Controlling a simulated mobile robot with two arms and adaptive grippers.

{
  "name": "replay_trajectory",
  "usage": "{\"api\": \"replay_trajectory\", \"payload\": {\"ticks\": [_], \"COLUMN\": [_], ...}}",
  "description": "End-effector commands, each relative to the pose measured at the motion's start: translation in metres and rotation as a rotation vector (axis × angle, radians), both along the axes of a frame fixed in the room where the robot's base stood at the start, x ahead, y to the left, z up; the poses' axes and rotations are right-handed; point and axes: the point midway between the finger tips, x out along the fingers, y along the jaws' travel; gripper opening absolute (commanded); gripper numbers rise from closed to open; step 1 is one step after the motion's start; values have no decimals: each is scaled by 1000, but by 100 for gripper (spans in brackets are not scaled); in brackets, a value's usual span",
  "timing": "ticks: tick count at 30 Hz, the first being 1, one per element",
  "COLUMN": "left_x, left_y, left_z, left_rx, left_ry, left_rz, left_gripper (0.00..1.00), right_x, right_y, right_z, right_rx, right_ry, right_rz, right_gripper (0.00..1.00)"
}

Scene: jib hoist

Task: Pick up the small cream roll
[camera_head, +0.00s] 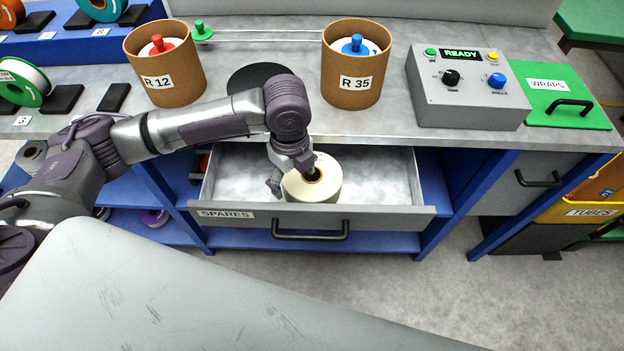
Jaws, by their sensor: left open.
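The small cream roll (327,187) stands in the open drawer labelled SPARES (385,213), near its front wall. It has a dark core, partly hidden by my gripper. My left gripper (293,184) reaches down from above at the roll's left side. It is open, with one finger left of the roll and the other over its top by the core. I cannot tell whether the fingers touch it. My right gripper is not in view.
The counter above the drawer holds brown tubs R 12 (185,92) and R 35 (352,92), a grey control box (470,106) reading READY, and a green WRAPS lid (565,117). The drawer is otherwise bare. A yellow TUBES bin (580,212) stands at right.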

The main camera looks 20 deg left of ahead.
Motion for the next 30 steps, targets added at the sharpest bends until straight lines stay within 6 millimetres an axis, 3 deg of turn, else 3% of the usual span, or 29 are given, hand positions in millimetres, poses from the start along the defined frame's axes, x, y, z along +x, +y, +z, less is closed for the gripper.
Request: {"api": "replay_trajectory", "payload": {"ticks": [9, 15, 23, 30], "left_x": [5, 6, 6, 6], "left_y": [-4, -4, -4, -4], "left_z": [-32, -56, -59, -58], "left_rx": [1, 1, 0, 0], "left_ry": [2, 0, -1, -1], "left_rz": [0, 0, -1, -1], "left_gripper": [81, 81, 81, 43], "right_x": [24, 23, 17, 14], "right_y": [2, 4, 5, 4], "right_z": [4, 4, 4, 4], "right_rx": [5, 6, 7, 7], "right_ry": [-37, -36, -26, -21], "right_rz": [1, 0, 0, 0], "right_gripper": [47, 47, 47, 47]}}
